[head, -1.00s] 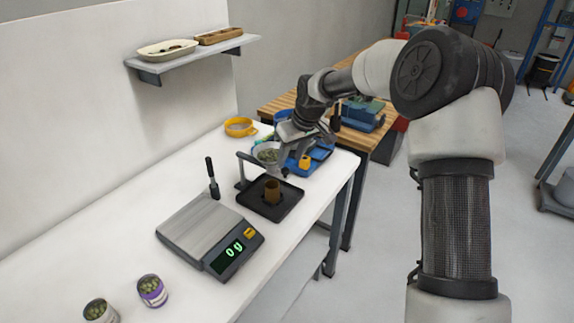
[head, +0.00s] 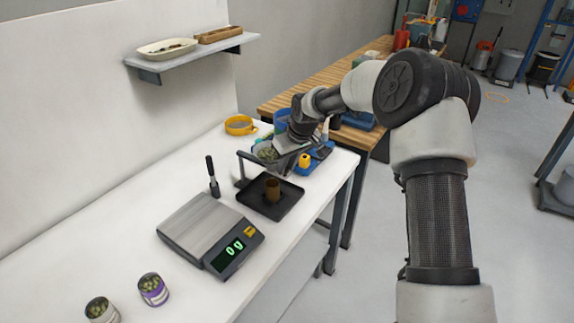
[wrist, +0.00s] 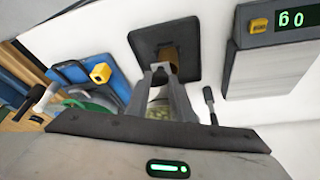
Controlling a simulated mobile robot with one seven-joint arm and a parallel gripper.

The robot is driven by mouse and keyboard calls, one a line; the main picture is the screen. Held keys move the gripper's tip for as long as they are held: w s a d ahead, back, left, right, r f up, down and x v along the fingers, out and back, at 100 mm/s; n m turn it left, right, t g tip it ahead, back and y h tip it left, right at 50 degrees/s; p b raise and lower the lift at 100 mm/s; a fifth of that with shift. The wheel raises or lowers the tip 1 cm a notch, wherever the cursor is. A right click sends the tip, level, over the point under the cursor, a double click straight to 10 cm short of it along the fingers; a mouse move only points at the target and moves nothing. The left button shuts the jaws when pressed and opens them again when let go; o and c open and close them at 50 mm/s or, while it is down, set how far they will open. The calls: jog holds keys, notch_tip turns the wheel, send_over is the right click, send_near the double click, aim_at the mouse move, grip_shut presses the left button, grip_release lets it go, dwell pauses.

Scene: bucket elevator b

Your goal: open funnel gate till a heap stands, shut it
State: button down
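The grey funnel (head: 266,153) holds green pieces and hangs on a dark stand arm (head: 248,158). I see no heap above the cup's rim. My gripper (head: 282,152) is close by the funnel's right side. In the wrist view, the two grey fingers of my gripper (wrist: 162,72) stand apart, with green pieces visible between them. The funnel's gate is hidden, and contact with it cannot be seen.
A scale (head: 210,230) reading 0 g stands left of the tray. A black-handled tool (head: 212,178) stands behind it. Two cans (head: 153,289) (head: 101,310) sit in front.

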jog(key=shift+s+d+b, duration=0.25)
jog(key=shift+s+d, duration=0.15)
jog(key=shift+d, duration=0.2)
jog(key=shift+s+d+b, duration=0.2)
jog(key=shift+s+d, duration=0.15)
jog(key=shift+d, duration=0.2)
jog(key=c, duration=1.5)
grip_release()
jog(key=shift+a, duration=0.1)
jog(key=shift+c, duration=0.2)
jog(key=v, duration=1.7)
jog(key=shift+r+b, duration=0.3)
jog(key=shift+b, duration=0.15)
